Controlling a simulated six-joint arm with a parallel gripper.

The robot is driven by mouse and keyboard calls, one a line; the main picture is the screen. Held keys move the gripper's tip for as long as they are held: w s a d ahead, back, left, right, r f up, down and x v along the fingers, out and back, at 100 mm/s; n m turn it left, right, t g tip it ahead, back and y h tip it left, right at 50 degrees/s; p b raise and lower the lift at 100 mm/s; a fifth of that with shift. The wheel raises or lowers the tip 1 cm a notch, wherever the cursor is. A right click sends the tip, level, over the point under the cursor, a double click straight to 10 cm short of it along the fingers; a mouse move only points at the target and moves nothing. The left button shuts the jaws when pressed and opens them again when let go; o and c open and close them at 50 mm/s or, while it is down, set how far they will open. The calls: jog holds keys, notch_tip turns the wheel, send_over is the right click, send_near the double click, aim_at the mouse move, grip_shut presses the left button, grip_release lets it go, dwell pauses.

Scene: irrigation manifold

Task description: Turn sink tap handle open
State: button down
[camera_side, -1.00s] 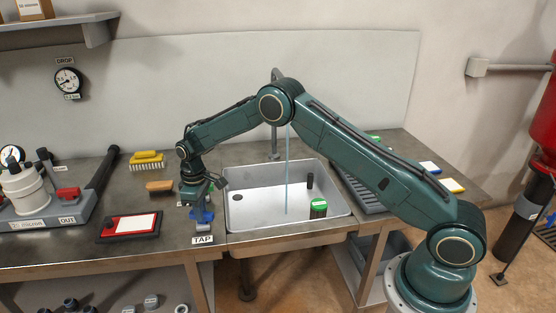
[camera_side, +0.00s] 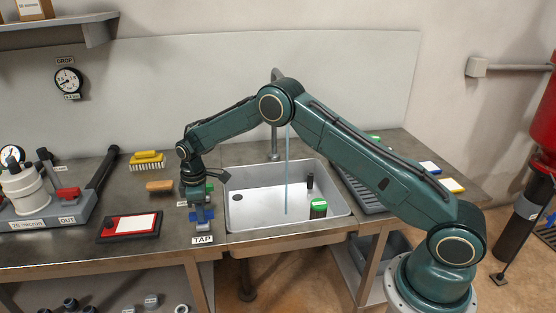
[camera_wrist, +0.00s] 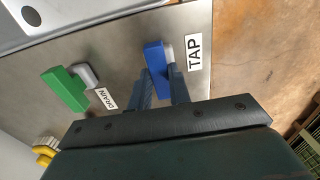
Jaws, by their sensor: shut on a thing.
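The blue tap handle (camera_wrist: 155,57) sits beside the TAP label (camera_wrist: 194,51) at the bench's front edge, and it also shows in the side view (camera_side: 198,215). My gripper (camera_wrist: 161,76) is shut on the blue handle, with one finger on each side of it. In the side view my gripper (camera_side: 201,206) points down at the handle and partly hides it. A thin pale blue stream (camera_side: 287,170) hangs from the sink faucet (camera_side: 275,135) down into the sink (camera_side: 255,207).
A green handle (camera_wrist: 65,89) with a DRAIN label (camera_wrist: 107,97) stands close by, behind the blue one. A brown block (camera_side: 159,186) and yellow brush (camera_side: 147,160) lie behind. A green-topped container (camera_side: 318,208) stands in the sink.

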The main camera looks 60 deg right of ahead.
jog(key=c, duration=1.3)
grip_release()
jog(key=shift+r, duration=0.1)
notch_tip(320, 180, up, 14)
